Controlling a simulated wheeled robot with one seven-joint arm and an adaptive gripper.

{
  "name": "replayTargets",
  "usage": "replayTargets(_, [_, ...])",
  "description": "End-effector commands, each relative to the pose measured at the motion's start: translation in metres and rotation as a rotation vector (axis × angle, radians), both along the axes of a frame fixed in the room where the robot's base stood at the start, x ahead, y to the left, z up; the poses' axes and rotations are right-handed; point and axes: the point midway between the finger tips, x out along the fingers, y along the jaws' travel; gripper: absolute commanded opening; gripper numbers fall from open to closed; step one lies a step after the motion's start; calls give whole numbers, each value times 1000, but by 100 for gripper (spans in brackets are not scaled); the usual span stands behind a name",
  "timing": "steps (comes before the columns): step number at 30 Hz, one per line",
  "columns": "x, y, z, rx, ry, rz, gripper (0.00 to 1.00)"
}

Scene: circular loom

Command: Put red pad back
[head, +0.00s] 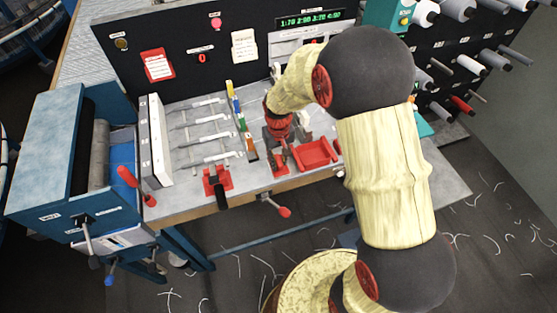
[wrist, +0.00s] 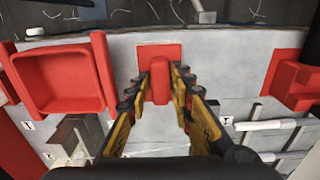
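A red pad (wrist: 158,54) with a raised, rounded red grip bar lies flat on the grey table at the top middle of the wrist view. My gripper (wrist: 160,84) reaches down over it, with one yellow-and-black finger on each side of the bar. The fingers look open, with narrow gaps beside the bar; whether the tips touch it is hard to tell. In the head view my gripper (head: 279,146) points down at the table beside the red tray, and the arm hides part of it.
A shallow red tray (wrist: 58,80) sits close beside the pad. A red clamp with a dark handle (head: 216,183) stands on its other side, near the table's front edge. Pale rods (head: 205,135) and a coloured strip (head: 238,115) lie nearby. A blue roller unit (head: 50,150) stands left.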

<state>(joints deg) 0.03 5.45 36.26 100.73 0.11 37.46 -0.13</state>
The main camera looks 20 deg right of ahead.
Motion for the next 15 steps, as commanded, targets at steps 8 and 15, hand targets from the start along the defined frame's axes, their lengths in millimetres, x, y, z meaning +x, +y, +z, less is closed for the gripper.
replayTargets(8, [-1,0,-1,0,3,0,34])
replayTargets(15, [-1,0,3,0,2,0,34])
